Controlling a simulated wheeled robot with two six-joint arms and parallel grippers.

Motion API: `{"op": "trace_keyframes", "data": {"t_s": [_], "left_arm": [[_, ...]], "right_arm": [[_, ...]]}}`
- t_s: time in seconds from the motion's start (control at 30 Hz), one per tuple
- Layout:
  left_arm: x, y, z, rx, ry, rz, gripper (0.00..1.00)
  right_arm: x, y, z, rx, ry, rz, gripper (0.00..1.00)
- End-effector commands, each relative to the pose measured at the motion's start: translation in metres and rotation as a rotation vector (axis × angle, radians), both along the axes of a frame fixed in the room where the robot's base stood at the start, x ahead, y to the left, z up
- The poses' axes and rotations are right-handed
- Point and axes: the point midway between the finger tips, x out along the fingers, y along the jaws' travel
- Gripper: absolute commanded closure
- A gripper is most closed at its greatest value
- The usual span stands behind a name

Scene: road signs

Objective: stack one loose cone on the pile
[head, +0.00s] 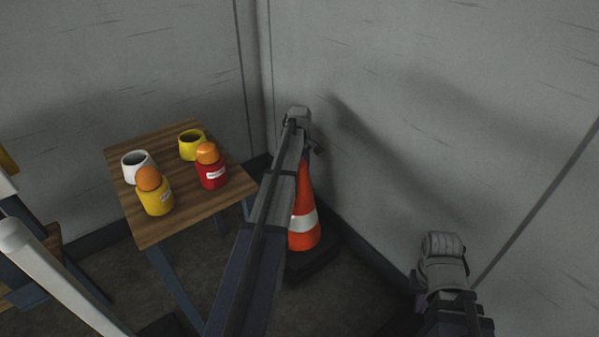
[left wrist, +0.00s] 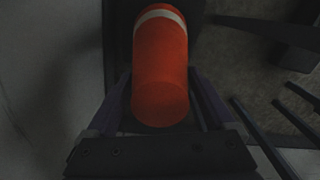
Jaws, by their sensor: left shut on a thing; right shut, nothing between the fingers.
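An orange cone (head: 303,221) with a white band and a black base stands upright on the floor in the corner. I cannot tell whether it is one cone or several nested. My left gripper (head: 317,152) is at its top, and its arm hides the cone's left side in the head view. In the left wrist view the cone (left wrist: 160,65) lies between the two fingers, its round top facing the camera. The left gripper (left wrist: 160,104) is shut on the cone. My right gripper (head: 420,286) is at the lower right, shut and empty, apart from the cone, mostly hidden behind its own wrist.
A small wooden table (head: 185,214) at left holds a white mug (head: 137,165), a yellow mug (head: 192,146), a yellow jar (head: 156,201) and a red jar (head: 212,174) with orange lids. Grey walls (head: 430,90) meet behind the cone.

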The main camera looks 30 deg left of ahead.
Motion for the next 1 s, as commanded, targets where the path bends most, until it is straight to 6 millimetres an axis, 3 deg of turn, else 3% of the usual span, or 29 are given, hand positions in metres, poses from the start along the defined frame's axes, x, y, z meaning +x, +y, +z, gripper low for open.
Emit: {"op": "trace_keyframes", "data": {"t_s": [0.6,0.63,0.73,1.0], "left_arm": [[0.0,0.0,-0.0023,0.0,0.0,0.0,1.0],[0.0,0.0,-0.0018,0.0,0.0,0.0,0.1],[0.0,0.0,-0.0016,0.0,0.0,0.0,0.0],[0.0001,0.0,-0.0013,0.0,0.0,0.0,0.0]], "right_arm": [[-0.0001,0.0001,-0.0022,0.0,0.0,0.0,1.0],[0.0,0.0,-0.0018,0.0,0.0,0.0,1.0],[0.0,0.0,-0.0016,0.0,0.0,0.0,1.0],[0.0,0.0001,-0.0012,0.0,0.0,0.0,1.0]]}}
